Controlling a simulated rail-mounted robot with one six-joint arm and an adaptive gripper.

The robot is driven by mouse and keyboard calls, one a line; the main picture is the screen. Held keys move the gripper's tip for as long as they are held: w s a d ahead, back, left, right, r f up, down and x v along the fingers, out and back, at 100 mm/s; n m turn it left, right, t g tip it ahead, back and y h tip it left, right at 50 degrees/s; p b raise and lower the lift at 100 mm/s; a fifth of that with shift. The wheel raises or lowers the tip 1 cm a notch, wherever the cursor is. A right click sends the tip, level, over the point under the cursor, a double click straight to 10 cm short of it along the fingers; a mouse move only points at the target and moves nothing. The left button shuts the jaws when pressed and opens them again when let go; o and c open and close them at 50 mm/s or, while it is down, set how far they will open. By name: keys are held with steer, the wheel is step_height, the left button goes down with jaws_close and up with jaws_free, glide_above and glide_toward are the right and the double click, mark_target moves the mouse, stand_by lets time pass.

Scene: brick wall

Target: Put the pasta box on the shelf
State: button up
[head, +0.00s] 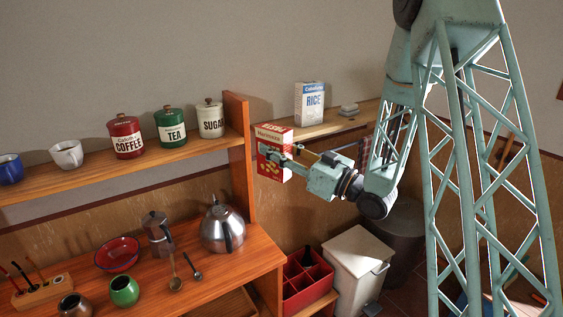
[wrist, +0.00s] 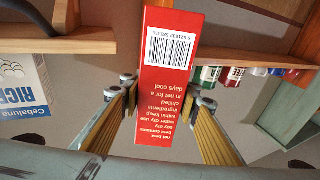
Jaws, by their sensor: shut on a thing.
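The pasta box (head: 272,151) is red with a yellow picture on its front. My gripper (head: 281,152) is shut on it and holds it upright in the air, beside the wooden upright post and in front of the right-hand shelf. In the wrist view, the red side of the pasta box (wrist: 170,80) with a barcode shows between the two fingers of my gripper (wrist: 165,95). The shelf (head: 325,124) on the right is a wooden board on the wall. The gripper fingers partly cover the box in the head view.
The wooden post (head: 239,150) is close left of the pasta box. A left shelf (head: 180,151) holds canisters and mugs. A kettle (head: 222,228) stands on the counter below.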

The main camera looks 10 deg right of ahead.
steer(key=a+r+p, duration=0.2)
steer(key=r, duration=0.5)
steer(key=a+r+g+p, duration=0.1)
steer(key=a+r+p, duration=0.1)
steer(key=r, duration=0.6)
steer(key=shift+a+n+y+p, duration=0.25)
steer(key=shift+n+y+p, duration=0.1)
steer(key=shift+n+y, duration=0.05)
